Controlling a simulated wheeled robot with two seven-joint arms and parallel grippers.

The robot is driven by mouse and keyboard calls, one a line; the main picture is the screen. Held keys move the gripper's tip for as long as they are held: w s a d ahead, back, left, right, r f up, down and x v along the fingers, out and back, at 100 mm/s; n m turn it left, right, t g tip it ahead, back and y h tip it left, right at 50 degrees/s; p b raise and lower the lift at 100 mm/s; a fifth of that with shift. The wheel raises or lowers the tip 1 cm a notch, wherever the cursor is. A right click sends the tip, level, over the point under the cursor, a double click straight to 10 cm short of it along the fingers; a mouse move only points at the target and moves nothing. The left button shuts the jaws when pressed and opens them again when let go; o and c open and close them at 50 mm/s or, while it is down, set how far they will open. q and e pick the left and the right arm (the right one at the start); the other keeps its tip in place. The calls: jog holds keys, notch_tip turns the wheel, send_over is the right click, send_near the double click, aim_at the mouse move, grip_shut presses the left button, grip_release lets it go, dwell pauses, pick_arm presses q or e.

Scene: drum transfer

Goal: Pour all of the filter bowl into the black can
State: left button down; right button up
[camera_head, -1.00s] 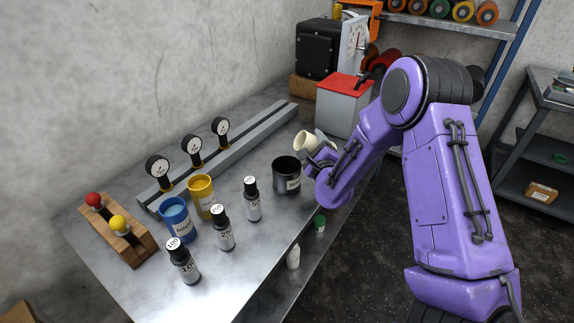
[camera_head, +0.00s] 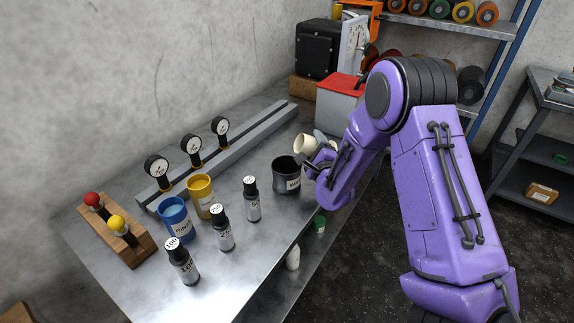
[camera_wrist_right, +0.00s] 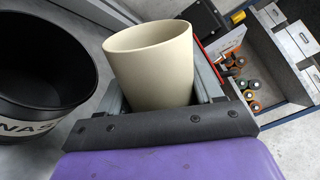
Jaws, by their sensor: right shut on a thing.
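The filter bowl is a cream cup (camera_head: 305,144), tilted in the head view. It also shows large in the right wrist view (camera_wrist_right: 152,65). My right gripper (camera_wrist_right: 165,100) is shut on it, with a finger on each side. The black can (camera_head: 287,178) stands upright on the table, just in front of the bowl in the head view. In the right wrist view the black can (camera_wrist_right: 40,102) is close on the left, with a white label and an open top. The bowl is beside the can, not over its mouth. The contents of both are not visible. My left gripper is not in view.
A blue cup (camera_head: 176,220), a yellow cup (camera_head: 201,196) and black bottles (camera_head: 222,232) stand left of the can. Behind them is a grey rail (camera_head: 240,150) with gauges. A grey box with a red lid (camera_head: 338,108) stands at the table's far end.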

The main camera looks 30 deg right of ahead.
jog(key=shift+r+n, duration=0.55)
jog(key=shift+n, duration=0.35)
jog(key=shift+w+a+r+n+p, duration=0.15)
jog(key=shift+a+r+n+p, duration=0.05)
jog(key=shift+a+n+p, duration=0.2)
jog(key=shift+w+a+r+n+p, duration=0.15)
jog(key=shift+a+r+n+p, duration=0.1)
jog(key=shift+n, duration=0.25)
dwell(0.5)
jog(key=shift+a+f+n+b, duration=0.15)
jog(key=shift+f+n+b, duration=0.25)
jog(key=shift+n, duration=0.4)
dwell(0.6)
